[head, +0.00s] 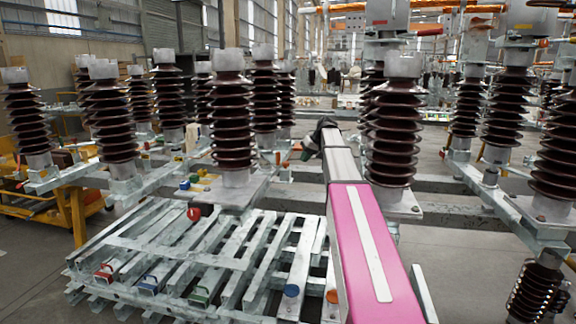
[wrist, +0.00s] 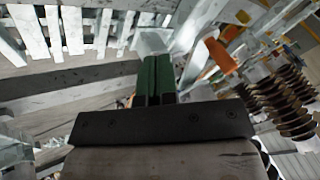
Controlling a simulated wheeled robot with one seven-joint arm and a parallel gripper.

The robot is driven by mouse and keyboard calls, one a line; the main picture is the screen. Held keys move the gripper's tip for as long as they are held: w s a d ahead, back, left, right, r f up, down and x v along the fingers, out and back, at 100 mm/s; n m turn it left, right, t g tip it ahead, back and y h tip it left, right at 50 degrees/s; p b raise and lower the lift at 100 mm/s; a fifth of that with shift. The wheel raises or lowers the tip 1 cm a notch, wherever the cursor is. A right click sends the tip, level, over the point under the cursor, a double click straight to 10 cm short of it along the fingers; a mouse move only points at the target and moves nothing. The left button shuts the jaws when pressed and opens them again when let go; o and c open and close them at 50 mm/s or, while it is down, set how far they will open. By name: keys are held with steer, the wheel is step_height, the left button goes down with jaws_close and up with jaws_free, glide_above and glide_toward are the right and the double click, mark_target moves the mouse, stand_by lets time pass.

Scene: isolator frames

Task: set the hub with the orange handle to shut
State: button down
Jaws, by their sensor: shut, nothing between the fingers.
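In the wrist view an orange handle (wrist: 221,56) stands out to the right of my gripper (wrist: 158,62), on a darker mount whose setting I cannot read. The two green fingers are together with nothing between them, apart from the handle. In the head view my gripper (head: 308,148) is small and dark at the far end of my arm, among the insulator frames. An orange round knob (head: 332,296) shows at the front of the slatted metal stack. I cannot tell whether it is the same part as the handle in the wrist view.
Ribbed brown insulators (head: 232,125) stand on metal frames on both sides of my arm. Red (head: 104,272), blue (head: 148,284) and green (head: 201,295) handles and a blue knob (head: 291,290) sit along the slatted stack (head: 175,240). Bare floor shows at the far left.

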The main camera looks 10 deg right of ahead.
step_height(320, 180, up, 4)
steer(key=w+d+y, duration=0.1)
steer(key=w+d, duration=0.1)
steer(key=w+a+f, duration=0.2)
steer(key=a+f, duration=0.5)
steer(key=a, duration=0.2)
steer(key=shift+f+n+t, duration=0.3)
steer(key=shift+f+n, duration=0.05)
steer(key=shift+n, duration=0.05)
steer(key=shift+w, duration=0.1)
